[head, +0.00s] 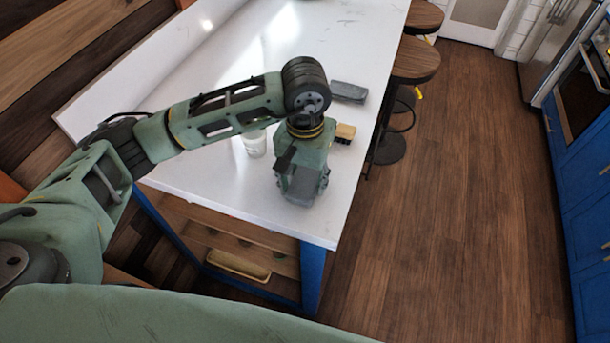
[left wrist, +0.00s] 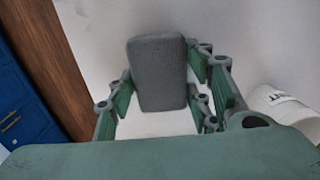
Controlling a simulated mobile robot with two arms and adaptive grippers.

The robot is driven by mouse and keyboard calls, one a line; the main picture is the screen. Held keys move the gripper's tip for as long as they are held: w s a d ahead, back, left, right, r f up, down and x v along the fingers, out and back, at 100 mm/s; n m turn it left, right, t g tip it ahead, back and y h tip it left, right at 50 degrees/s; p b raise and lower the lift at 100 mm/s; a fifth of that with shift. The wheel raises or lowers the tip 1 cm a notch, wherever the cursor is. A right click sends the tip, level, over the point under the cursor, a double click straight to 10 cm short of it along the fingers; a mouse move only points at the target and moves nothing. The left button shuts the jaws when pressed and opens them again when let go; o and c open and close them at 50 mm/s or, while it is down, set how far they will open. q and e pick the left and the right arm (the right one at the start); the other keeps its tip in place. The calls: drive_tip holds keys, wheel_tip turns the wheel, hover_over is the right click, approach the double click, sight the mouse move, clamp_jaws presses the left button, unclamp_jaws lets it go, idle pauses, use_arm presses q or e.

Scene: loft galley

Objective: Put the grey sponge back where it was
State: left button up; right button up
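The grey sponge (left wrist: 158,75) is between the fingers of my left gripper (left wrist: 161,92) in the left wrist view, with a finger against each long side. In the head view the left gripper (head: 301,184) points down over the near end of the white counter (head: 225,185), and a little of the grey sponge (head: 301,198) shows at its fingertips. I cannot tell whether the sponge touches the counter. My right gripper is not in view.
A white cup (head: 255,144) stands left of the gripper. A brush (head: 345,133) and a dark grey slab (head: 348,91) lie near the counter's right edge. Stools (head: 415,60) stand beyond that edge. An open shelf (head: 240,245) is below the counter.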

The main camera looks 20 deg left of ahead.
sight(305, 180)
use_arm(q)
drive_tip(key=o, duration=0.4)
drive_tip(key=shift+r+b, duration=1.65)
drive_tip(key=shift+r, duration=4.35)
